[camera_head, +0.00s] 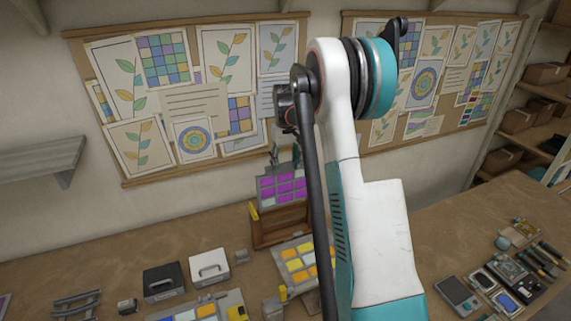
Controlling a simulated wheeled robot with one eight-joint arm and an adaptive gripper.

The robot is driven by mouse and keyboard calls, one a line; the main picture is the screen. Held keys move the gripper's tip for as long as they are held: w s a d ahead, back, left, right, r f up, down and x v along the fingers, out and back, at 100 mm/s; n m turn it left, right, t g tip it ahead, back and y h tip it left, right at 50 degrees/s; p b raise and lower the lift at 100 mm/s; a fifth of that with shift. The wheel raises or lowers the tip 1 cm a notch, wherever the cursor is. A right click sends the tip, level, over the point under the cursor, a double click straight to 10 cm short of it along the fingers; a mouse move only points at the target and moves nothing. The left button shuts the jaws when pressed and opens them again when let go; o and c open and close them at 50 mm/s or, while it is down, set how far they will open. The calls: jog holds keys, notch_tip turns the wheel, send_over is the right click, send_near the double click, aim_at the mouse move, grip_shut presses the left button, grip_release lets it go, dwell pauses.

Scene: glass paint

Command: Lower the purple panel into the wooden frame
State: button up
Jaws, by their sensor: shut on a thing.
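The purple panel (284,188), a grey-edged sheet with several purple squares, hangs upright near the middle of the view. My gripper (277,166) is at its top edge, partly hidden by my arm, and is shut on it. The wooden frame (262,240) stands on the bench directly under the panel. The panel's lower edge meets or overlaps the frame's top in this view; I cannot tell whether it sits inside. My arm hides the right side of both.
A panel with yellow and orange squares (292,262) lies in front of the frame. Black (163,281) and white (209,267) boxes stand to the left. Tools and small devices (500,285) lie at right. Pinboards (190,90) hang behind. The bench (175,238) is bare at back left.

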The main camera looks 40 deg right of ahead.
jog(key=shift+f+b, duration=0.95)
jog(key=shift+b, duration=0.1)
dwell(1.9)
